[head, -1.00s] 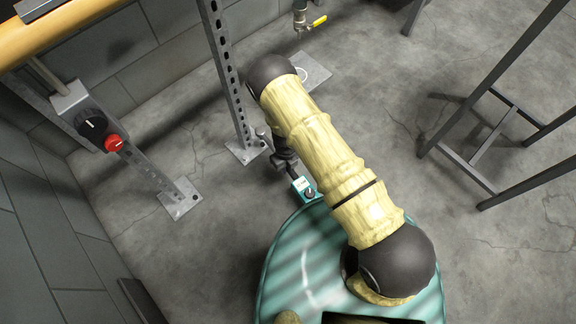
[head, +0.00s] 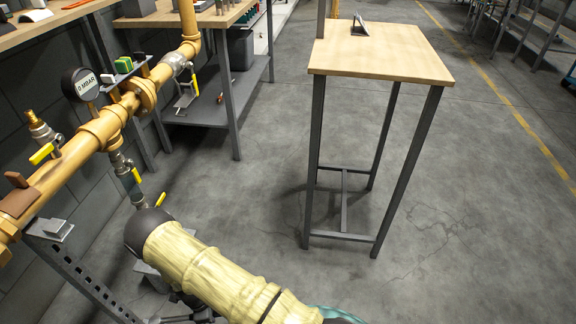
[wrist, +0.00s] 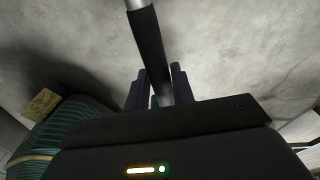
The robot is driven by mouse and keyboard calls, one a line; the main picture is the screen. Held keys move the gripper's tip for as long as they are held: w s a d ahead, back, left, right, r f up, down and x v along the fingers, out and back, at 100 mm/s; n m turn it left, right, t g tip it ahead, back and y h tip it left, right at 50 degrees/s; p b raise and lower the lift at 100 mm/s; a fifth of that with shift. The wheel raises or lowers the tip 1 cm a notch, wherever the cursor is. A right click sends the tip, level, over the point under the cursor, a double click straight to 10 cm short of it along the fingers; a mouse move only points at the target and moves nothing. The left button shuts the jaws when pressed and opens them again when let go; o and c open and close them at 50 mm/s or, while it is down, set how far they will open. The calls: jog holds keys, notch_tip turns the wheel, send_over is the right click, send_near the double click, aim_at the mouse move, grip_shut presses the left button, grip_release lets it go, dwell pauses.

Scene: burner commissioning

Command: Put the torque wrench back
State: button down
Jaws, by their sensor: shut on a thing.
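In the wrist view my gripper (wrist: 159,84) is shut on the torque wrench (wrist: 151,42), a bar with a dark grip and a bare silver shaft. The fingers sit on either side of the dark grip, and the silver part runs out of the top of the picture. The wrench's far end is out of view. Concrete floor shows behind it. In the head view my arm reaches from the bottom edge toward the left, and I cannot make out the wrench there.
A tall table (head: 390,55) carries a small dark stand (head: 359,28). Left, a yellow gas pipe (head: 75,150) bears a gauge (head: 80,84) and yellow-handled valves. Workbenches (head: 190,14) stand behind it. Floor around the tall table's right side is clear.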

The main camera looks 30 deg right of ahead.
jog(key=d+r+n+p, duration=0.5)
jog(key=r+n+p, duration=0.2)
jog(key=r+p, duration=0.5)
jog(key=w+d+r+n+t+p, duration=0.1)
jog(key=d+r+n+p, duration=0.4)
jog(key=r+p, duration=0.7)
jog(key=w+d+r+n+y+p, duration=0.1)
jog(key=d+r+n+p, duration=0.4)
jog(key=r+n+p, duration=0.5)
notch_tip(320, 180, up, 8)
jog(key=p, duration=0.3)
